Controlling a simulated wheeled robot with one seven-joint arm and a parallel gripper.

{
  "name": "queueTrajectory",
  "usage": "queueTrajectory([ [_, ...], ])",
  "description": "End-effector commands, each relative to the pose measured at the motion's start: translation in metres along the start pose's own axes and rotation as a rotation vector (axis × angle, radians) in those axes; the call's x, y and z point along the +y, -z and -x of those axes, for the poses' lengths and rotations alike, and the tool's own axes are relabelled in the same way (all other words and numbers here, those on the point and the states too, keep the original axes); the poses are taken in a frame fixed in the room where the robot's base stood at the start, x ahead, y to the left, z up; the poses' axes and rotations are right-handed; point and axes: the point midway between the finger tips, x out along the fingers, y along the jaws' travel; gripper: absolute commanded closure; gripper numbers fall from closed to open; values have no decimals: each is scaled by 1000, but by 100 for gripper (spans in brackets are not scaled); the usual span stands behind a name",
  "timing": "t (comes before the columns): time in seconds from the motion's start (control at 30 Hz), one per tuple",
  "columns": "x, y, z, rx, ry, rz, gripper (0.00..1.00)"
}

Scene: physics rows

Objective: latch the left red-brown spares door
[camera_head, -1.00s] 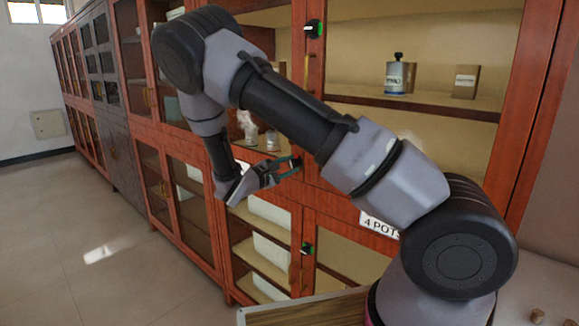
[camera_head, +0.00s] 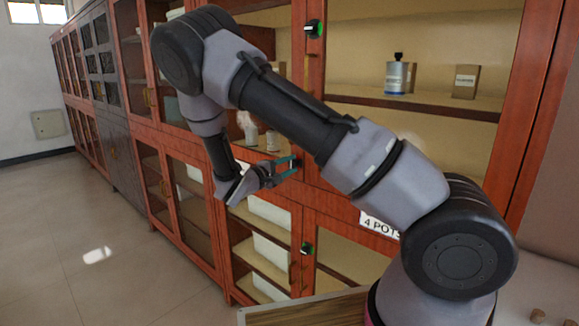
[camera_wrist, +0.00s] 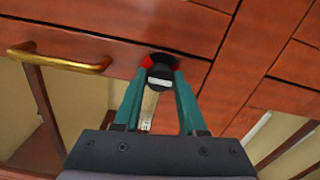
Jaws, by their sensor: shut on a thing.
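The red-brown cabinet door (camera_wrist: 45,35) fills the upper part of the wrist view, with a brass bar handle (camera_wrist: 60,61) at left. A round black latch knob (camera_wrist: 160,66) with red beside it and a pale bar on its face sits near the door's edge. My gripper (camera_wrist: 160,80) has its two teal fingers on either side of the knob, shut on it. In the head view my gripper (camera_head: 291,167) reaches the cabinet front at mid height. The knob is mostly hidden there by the fingers.
Two other black latches with green marks show, one above (camera_head: 314,29) and one below (camera_head: 307,249). A bottle (camera_head: 395,76) and a small box (camera_head: 465,82) stand on a shelf at right. A label plate (camera_head: 380,225) is partly behind my arm. Open floor (camera_head: 90,210) lies at left.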

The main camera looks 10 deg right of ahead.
Motion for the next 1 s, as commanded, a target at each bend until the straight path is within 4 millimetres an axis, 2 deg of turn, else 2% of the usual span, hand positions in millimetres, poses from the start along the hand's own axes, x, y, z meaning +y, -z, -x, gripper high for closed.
queueTrajectory([
  [0.2, -1, 0, 0, 1, 2, 1, 100],
  [0.23, -1, 0, 0, 1, 2, 1, 56],
  [0.3, -1, 0, 0, 1, 1, 2, 29],
  [0.67, 0, 0, 3, 1, 0, 1, 29],
  [0.77, 0, 0, 12, 1, 0, 0, 29],
  [1.0, 0, 1, 60, 4, 1, 1, 29],
])
